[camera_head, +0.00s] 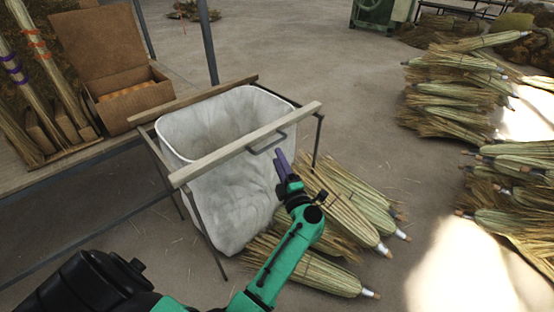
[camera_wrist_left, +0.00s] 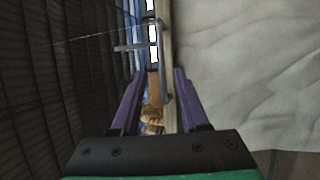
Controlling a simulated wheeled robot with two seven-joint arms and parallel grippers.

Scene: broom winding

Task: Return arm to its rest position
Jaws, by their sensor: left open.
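My left gripper (camera_head: 281,160) has purple fingers and a green arm coming up from the bottom. It is at the right front of the white bag bin (camera_head: 222,200), by the wooden rail (camera_head: 245,143) with its metal handle (camera_head: 267,147). In the left wrist view the two fingers of the left gripper (camera_wrist_left: 157,75) stand apart with nothing held between them. The handle (camera_wrist_left: 163,75) shows beyond and between them, and white cloth (camera_wrist_left: 245,60) fills the right side. I cannot tell whether the fingers touch the rail. My right gripper is not in view.
Broom heads (camera_head: 340,205) lie on the floor right of and below the arm. More straw bundles (camera_head: 455,90) are piled at the right. A bench (camera_head: 60,175) at the left holds a cardboard box (camera_head: 120,80) and brooms (camera_head: 45,70). The middle floor (camera_head: 340,80) is mostly clear.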

